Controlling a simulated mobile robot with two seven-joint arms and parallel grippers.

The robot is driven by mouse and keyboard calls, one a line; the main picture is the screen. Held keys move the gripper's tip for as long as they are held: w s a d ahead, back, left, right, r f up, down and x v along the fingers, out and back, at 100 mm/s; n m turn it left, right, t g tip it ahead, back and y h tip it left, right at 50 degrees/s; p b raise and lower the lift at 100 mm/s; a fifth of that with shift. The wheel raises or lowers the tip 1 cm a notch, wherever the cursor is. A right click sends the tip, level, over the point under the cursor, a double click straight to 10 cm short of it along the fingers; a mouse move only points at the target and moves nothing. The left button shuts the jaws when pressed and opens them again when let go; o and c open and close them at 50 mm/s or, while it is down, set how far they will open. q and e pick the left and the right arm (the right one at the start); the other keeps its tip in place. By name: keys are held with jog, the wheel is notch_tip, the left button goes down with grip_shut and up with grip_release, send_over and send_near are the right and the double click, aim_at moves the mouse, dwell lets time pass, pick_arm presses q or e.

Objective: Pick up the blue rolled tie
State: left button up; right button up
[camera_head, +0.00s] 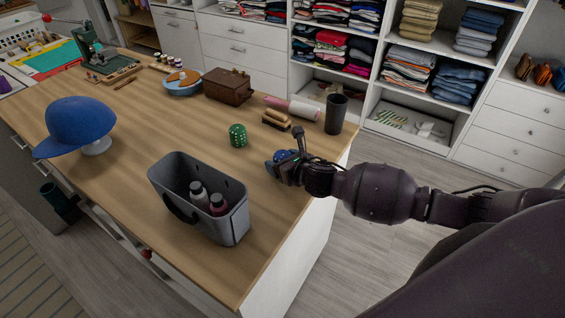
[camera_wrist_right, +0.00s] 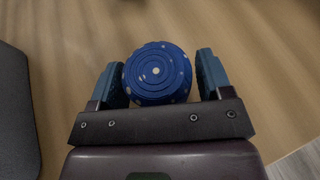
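The blue rolled tie (camera_head: 281,155) is a dark blue roll with pale dots on the wooden table, near its right edge. My right gripper (camera_head: 284,165) is at it, coming from the right. In the right wrist view, the blue rolled tie (camera_wrist_right: 157,72) sits between the two fingers of the right gripper (camera_wrist_right: 160,80). The fingers stand apart on either side, with a narrow gap showing at the right finger. Contact at the left finger is hard to tell. In the head view the gripper partly hides the tie. My left gripper is not in view.
A green dotted roll (camera_head: 238,135) stands left of the tie. A grey caddy (camera_head: 233,219) with bottles is nearer me. A brush (camera_head: 276,120), a dark cup (camera_head: 336,114) and a wooden box (camera_head: 228,86) are behind. A blue cap (camera_head: 75,122) is at left.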

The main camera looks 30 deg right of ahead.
jog(key=c, duration=0.7)
